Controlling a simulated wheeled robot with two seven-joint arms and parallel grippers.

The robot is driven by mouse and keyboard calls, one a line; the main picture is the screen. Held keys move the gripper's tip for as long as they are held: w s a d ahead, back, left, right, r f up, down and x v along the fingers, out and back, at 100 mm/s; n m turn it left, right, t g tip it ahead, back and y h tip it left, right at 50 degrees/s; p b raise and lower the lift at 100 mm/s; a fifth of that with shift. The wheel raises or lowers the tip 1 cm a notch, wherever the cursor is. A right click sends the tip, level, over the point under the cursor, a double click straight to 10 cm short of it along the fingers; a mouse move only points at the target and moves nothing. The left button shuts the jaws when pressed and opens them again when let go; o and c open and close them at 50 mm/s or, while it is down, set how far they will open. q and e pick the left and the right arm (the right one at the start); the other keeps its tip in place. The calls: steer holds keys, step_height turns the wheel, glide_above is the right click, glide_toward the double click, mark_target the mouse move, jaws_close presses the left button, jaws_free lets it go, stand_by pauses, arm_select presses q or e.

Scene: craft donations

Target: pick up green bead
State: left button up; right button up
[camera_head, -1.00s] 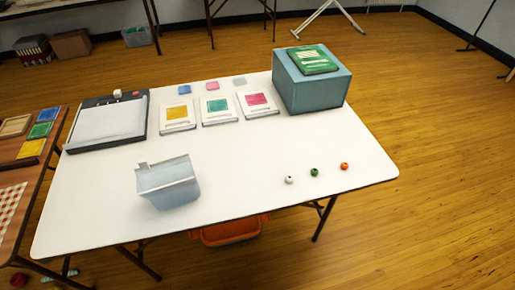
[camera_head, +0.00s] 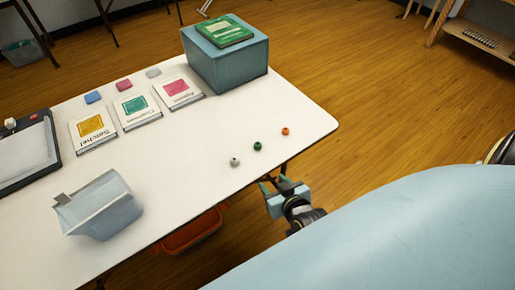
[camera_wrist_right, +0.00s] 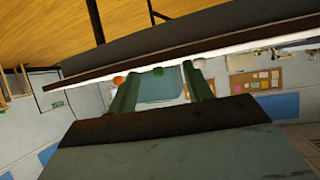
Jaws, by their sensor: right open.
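The small green bead (camera_head: 257,146) sits on the white table (camera_head: 200,125) near its front right edge, between a white bead (camera_head: 235,161) and an orange bead (camera_head: 286,131). My right gripper (camera_head: 272,183) is open and empty, just off the table's front edge, apart from the beads. In the right wrist view the open fingers (camera_wrist_right: 160,83) point toward the table edge, and the green bead (camera_wrist_right: 158,71) shows between their tips. The orange bead (camera_wrist_right: 118,80) shows there to the left. My left gripper is not in view.
A pale blue open bin (camera_head: 98,208) stands at the table's front left. A blue box (camera_head: 228,65) with a green book (camera_head: 224,30) on it stands at the back right. Several cards (camera_head: 138,108) lie behind. An orange crate (camera_head: 190,232) is under the table.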

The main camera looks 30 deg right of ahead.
step_height(320, 180, up, 4)
steer(key=w+d+t+h, duration=0.1)
steer(key=w+d, duration=0.1)
steer(key=b, duration=0.2)
glide_toward(259, 147)
steer(key=x, duration=0.3)
steer(key=shift+w+d+f, duration=0.2)
steer(key=shift+d+f, duration=0.1)
steer(key=shift+f, duration=0.15)
steer(key=shift+w, duration=0.2)
steer(key=x, duration=0.2)
steer(key=b+x, duration=0.1)
steer(key=x, duration=0.2)
steer(key=shift+w+a+r, duration=0.15)
steer(key=shift+w, duration=0.1)
steer(key=shift+c, duration=0.2)
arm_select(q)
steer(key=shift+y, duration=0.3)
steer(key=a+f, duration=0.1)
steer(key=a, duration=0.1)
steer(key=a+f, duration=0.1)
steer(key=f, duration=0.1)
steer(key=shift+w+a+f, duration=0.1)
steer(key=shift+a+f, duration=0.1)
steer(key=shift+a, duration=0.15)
arm_select(e)
steer(key=c, duration=1)
